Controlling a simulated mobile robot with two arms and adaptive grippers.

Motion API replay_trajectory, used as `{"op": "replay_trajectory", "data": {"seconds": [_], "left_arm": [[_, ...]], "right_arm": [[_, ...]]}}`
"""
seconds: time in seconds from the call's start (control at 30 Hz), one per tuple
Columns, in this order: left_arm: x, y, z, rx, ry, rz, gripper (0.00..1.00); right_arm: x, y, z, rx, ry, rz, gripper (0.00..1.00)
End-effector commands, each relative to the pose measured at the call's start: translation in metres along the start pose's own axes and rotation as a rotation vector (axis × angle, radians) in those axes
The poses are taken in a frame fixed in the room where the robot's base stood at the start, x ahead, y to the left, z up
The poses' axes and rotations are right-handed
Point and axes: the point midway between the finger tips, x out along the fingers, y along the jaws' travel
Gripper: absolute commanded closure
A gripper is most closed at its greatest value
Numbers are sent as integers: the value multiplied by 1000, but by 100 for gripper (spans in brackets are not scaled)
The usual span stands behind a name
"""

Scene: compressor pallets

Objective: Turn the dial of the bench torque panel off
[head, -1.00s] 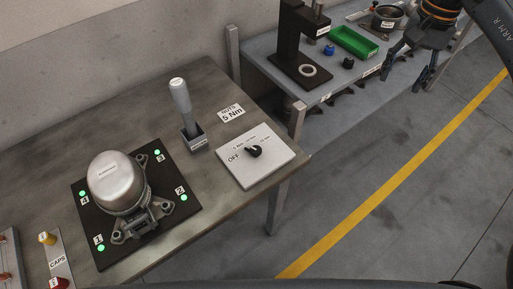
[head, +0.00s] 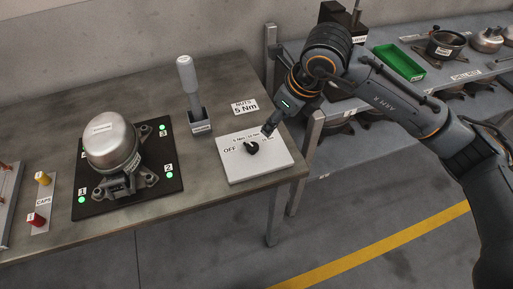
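The bench torque panel (head: 270,169) is a pale square plate at the right front corner of the bench. Its black dial (head: 252,147) sits in the middle, with OFF printed to its left and Nm marks above and to the right. Which mark the dial points at is too small to tell. My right gripper (head: 268,129) reaches in from the upper right, its fingertips pointing down over the panel's back edge, just behind and right of the dial and seemingly apart from it. The fingers overlap in this view, so their opening is unclear. My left gripper is out of view.
A silver compressor (head: 112,140) sits on a black plate (head: 172,186) with green lights. A shelf with a green tray (head: 399,62) lies behind my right arm.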

Motion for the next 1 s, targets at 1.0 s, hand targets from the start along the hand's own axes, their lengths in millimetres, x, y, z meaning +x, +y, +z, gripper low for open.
{"op": "replay_trajectory", "data": {"seconds": [1.0], "left_arm": [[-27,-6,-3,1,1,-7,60]], "right_arm": [[138,15,9,99,-24,13,45]]}}
